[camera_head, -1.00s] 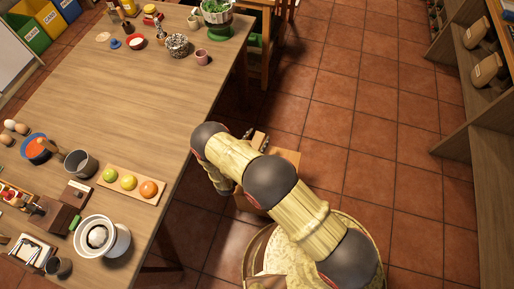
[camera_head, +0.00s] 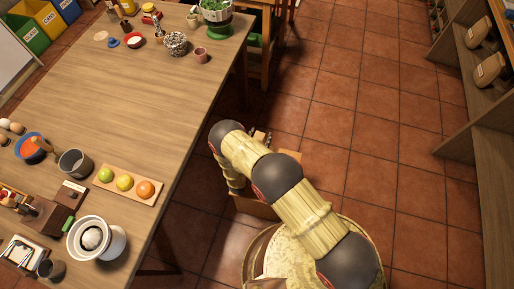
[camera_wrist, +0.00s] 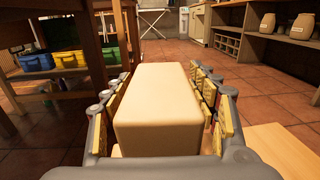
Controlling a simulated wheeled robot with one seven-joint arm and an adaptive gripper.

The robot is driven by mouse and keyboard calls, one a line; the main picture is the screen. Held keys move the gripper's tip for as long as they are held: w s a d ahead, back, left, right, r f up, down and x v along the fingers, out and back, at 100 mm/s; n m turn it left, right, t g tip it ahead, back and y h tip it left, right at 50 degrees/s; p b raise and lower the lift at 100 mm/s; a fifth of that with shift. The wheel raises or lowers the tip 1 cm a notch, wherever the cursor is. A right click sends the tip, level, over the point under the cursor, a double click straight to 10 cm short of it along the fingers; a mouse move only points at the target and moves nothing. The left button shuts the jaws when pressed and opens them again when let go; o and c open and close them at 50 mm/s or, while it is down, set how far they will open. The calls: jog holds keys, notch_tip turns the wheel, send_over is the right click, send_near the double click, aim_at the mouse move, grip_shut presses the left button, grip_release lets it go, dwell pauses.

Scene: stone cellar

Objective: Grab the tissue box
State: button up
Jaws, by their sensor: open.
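A plain cream box (camera_wrist: 160,105), which looks like the tissue box, fills the middle of the wrist view. My gripper (camera_wrist: 161,80) is open, with one jaw along the box's left side and the other along its right. The box lies between the jaws; I cannot tell whether either jaw touches it. A pale wooden surface (camera_wrist: 285,145) shows beside the box at lower right. In the head view, my arm hides the box and most of the gripper.
A long wooden table (camera_head: 130,110) with dishes, fruit and jars stands left of my arm. A brown wooden piece (camera_head: 316,165) shows behind the arm. Wooden shelves (camera_head: 492,170) line the right side. The tiled floor (camera_head: 370,140) between is clear.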

jog(key=shift+w, duration=0.1)
jog(key=shift+c, duration=1.2)
jog(key=c, duration=1.1)
jog(key=shift+c, duration=0.3)
